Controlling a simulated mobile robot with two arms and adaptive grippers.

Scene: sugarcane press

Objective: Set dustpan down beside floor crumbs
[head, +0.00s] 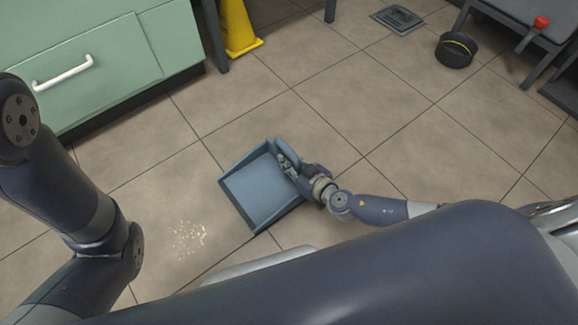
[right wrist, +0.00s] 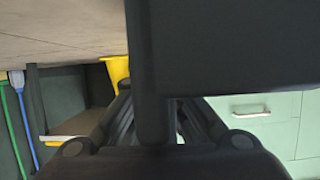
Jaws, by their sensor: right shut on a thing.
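The blue-grey dustpan (head: 256,190) is in the middle of the head view, with its open edge facing left toward the crumbs. My right gripper (head: 290,165) is shut on the dustpan's handle at its right side. The dustpan is at or close above the floor; I cannot tell whether it touches. The pale crumbs (head: 188,238) lie scattered on the floor tiles to the lower left of the dustpan, apart from it. In the right wrist view the dark dustpan (right wrist: 235,50) fills the upper right, and my right gripper (right wrist: 155,125) closes around its handle. My left gripper is out of view.
A green cabinet (head: 100,70) stands at the upper left, with a yellow wet-floor sign (head: 238,28) beside it. A black round container (head: 455,50) and a floor drain (head: 398,19) are at the upper right.

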